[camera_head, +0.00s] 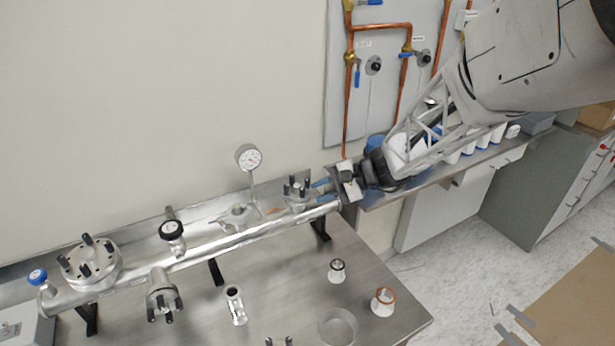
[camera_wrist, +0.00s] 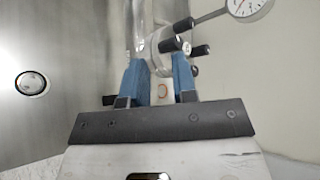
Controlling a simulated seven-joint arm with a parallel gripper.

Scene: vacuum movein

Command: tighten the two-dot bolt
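A flange with several black-capped bolts (camera_head: 297,188) sits at the right end of the long metal pipe (camera_head: 225,238). In the wrist view the same flange (camera_wrist: 155,48) is just beyond my fingertips, with black bolts (camera_wrist: 183,25) sticking out around it. I cannot make out dot marks on any bolt, so I cannot tell which is the two-dot bolt. My gripper (camera_head: 322,188) is beside this flange, on its right. In the wrist view its blue fingers (camera_wrist: 160,72) stand apart, with no bolt visibly clamped. The fingers hide part of the flange.
A dial gauge (camera_head: 248,157) rises behind the pipe. Other bolted flanges stand left (camera_head: 90,262) and in front (camera_head: 163,298). Small containers (camera_head: 337,272) and an orange-rimmed one (camera_head: 383,302) stand on the table. Copper pipes (camera_head: 350,95) run up the wall behind my arm.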

